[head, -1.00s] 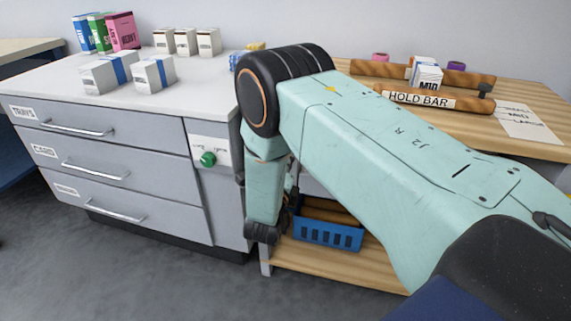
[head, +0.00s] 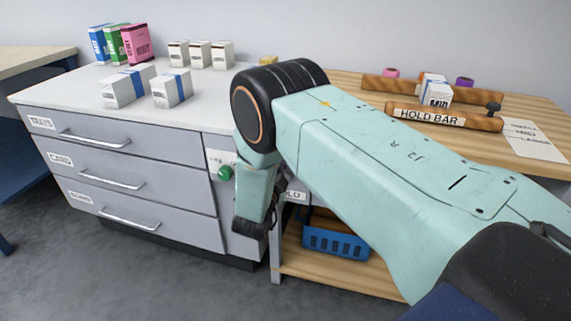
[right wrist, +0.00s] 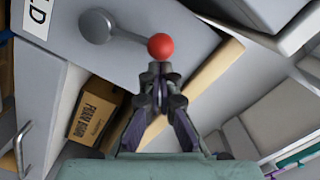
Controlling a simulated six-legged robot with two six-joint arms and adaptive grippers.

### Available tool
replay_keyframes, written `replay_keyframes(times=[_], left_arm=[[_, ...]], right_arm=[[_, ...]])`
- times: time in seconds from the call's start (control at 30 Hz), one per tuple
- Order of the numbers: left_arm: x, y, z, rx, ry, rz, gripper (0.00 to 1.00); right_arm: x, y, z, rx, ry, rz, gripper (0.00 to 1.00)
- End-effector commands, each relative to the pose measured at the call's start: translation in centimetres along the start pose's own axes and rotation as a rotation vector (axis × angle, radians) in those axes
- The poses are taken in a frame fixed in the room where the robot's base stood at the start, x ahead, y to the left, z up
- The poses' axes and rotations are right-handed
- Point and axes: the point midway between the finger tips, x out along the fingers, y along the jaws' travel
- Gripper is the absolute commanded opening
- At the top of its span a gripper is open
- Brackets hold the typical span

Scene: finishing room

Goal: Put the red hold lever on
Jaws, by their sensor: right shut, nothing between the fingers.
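The hold lever shows in the right wrist view as a grey round hub with a short arm and a red ball knob (right wrist: 161,46). It is mounted on a grey panel (right wrist: 130,60), with part of a white label ending in "LD" beside it. My right gripper (right wrist: 160,74) is shut and empty, its fingertips just below the red ball in the picture; I cannot tell whether they touch it. In the head view my right arm hides the lever and the fingers. My left gripper is in neither view.
A drawer cabinet (head: 150,185) with a green knob (head: 225,173) stands left of my arm. A blue basket (head: 336,243) sits on the low shelf. The wooden bench (head: 350,90) carries a hold bar (head: 440,117) and small boxes.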

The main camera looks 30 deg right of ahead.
Motion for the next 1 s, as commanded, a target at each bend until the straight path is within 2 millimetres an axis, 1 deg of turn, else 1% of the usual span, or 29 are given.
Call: replay_keyframes(times=[0.1,0.33,0.63,1.0], left_arm=[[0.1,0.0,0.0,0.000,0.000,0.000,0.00],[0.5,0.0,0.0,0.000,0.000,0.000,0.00],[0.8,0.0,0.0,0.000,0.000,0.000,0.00],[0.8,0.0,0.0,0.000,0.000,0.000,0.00]], right_arm=[[0.0,-0.4,0.8,-0.096,-0.001,0.004,0.00],[0.0,-0.8,1.9,-0.248,-0.001,0.012,0.00],[0.0,-1.0,2.8,-0.248,-0.001,0.013,0.00],[0.0,-1.1,3.1,-0.247,-0.001,0.012,0.00]])
